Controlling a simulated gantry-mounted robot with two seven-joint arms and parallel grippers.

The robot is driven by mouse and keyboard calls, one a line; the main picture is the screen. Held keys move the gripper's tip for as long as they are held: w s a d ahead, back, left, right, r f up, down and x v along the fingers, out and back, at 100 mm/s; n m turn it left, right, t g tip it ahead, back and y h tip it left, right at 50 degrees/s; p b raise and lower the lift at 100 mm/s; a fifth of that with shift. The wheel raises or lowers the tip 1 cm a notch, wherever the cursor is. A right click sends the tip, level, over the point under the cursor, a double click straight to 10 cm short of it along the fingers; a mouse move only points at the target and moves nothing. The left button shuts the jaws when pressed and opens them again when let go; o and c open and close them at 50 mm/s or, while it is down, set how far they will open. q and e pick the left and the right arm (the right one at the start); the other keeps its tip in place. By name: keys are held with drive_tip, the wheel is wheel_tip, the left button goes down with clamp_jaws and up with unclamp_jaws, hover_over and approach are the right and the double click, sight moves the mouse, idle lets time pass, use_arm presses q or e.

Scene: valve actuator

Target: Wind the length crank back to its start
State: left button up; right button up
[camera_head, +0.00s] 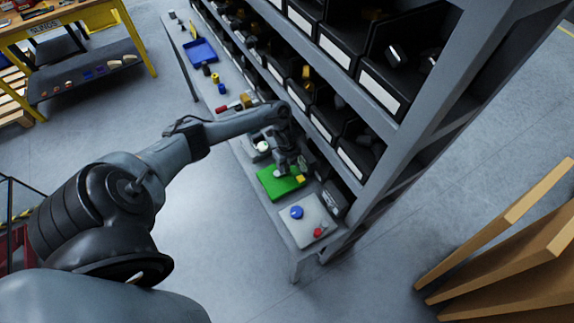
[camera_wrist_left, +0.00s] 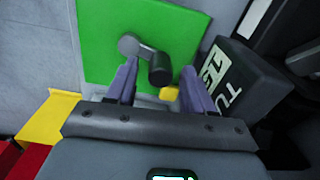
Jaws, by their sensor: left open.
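The crank (camera_wrist_left: 130,46) is a grey arm with a round hub and a dark cylindrical handle (camera_wrist_left: 160,68), on a bright green plate (camera_wrist_left: 105,22). The green plate also shows in the head view (camera_head: 268,184) on the narrow bench, with my gripper hiding most of the crank. My left gripper (camera_head: 284,172) is over the plate; in the left wrist view its two fingers (camera_wrist_left: 158,76) are apart, and the handle appears between their tips. I cannot tell whether they touch it. A small yellow piece (camera_wrist_left: 170,93) is by the right finger. My right gripper is out of view.
A dark labelled box (camera_wrist_left: 240,90) stands close to the right finger. A pale panel with a blue knob (camera_head: 297,212) and a red part (camera_head: 318,232) lies at the bench's near end. Shelves with black bins (camera_head: 362,158) rise behind the bench. Open floor (camera_head: 200,245) lies in front.

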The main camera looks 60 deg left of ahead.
use_arm(q)
drive_tip(key=shift+f, duration=0.4)
clamp_jaws()
drive_tip(key=shift+a+r+n+p, duration=0.2)
drive_tip(key=shift+n+p, duration=0.4)
drive_tip(key=shift+f, duration=0.1)
unclamp_jaws()
wheel_tip(320, 180, up, 11)
drive_tip(key=p, duration=0.1)
drive_tip(key=shift+f, duration=0.15)
drive_tip(key=shift+f, duration=0.1)
idle(0.4)
